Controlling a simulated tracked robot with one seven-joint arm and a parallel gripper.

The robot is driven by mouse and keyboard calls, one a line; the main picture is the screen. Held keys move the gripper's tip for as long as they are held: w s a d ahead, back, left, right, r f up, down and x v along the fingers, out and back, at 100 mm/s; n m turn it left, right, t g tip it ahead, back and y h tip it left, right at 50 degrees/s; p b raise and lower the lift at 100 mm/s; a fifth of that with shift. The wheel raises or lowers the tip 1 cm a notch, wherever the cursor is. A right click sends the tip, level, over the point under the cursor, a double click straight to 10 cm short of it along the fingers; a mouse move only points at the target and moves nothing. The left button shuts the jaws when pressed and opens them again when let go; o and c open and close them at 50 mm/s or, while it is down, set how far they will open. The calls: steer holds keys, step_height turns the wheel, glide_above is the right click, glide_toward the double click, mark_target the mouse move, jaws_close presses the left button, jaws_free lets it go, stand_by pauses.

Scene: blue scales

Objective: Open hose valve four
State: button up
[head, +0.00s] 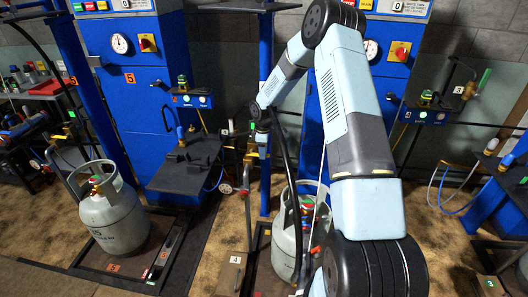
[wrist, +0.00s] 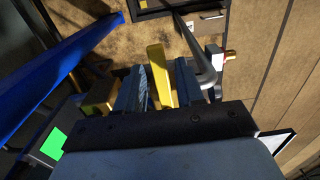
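My gripper (wrist: 158,92) shows in the wrist view with its two dark blue fingers on either side of a yellow lever (wrist: 156,65), which looks like a valve handle. The lever stands between the fingers. Any gap or contact on each side is too small to tell. Brass-coloured metal (wrist: 98,97) is left of the fingers. In the head view my arm reaches up and over to the wall side, and my gripper (head: 260,138) is small and dark beside the blue post. The valve there is too small and partly hidden to read.
A grey gas cylinder (head: 285,245) stands below my arm, near a floor plate marked 4 (head: 236,260). Another cylinder (head: 112,218) stands on the left scale marked 5. A blue post (head: 265,60) rises close to my gripper. A blue post (wrist: 60,75) also crosses the wrist view.

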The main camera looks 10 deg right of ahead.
jaws_close()
stand_by(0.3)
